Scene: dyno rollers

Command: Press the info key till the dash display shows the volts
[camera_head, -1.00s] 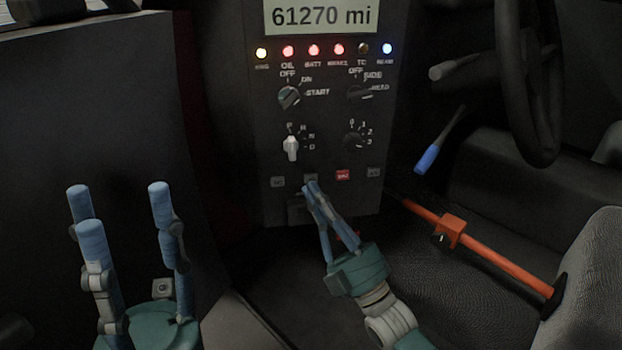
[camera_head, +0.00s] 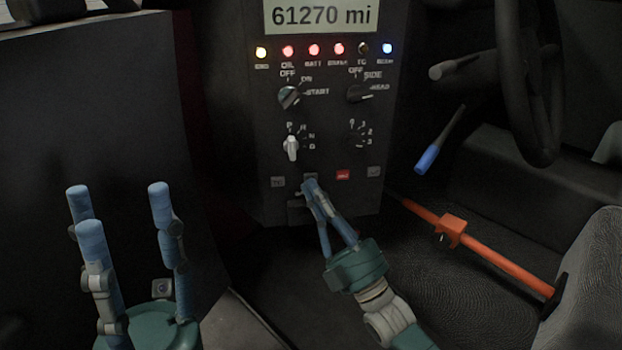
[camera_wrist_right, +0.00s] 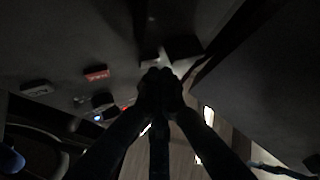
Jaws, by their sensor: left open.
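The dash display (camera_head: 321,16) at the top of the dark panel reads "61270 mi". Below, a row of small keys holds a left key (camera_head: 278,182), a key (camera_head: 310,176) mostly behind my fingertips, a red key (camera_head: 343,174) and a right key (camera_head: 374,172). Their labels are too small to read surely, so I cannot tell which is the info key. My right gripper (camera_head: 309,184) is shut and empty, its fingertips at or just in front of the second key; contact is unclear. In the right wrist view its fingers (camera_wrist_right: 160,88) meet at their tips. My left gripper (camera_head: 120,205) is open and empty.
Above the keys are a white selector knob (camera_head: 291,147), a start knob (camera_head: 290,97), a light knob (camera_head: 360,93) and several lit lamps (camera_head: 314,50). An orange bar (camera_head: 490,262) runs at the right, below the steering wheel (camera_head: 530,90) and a blue-tipped lever (camera_head: 428,158).

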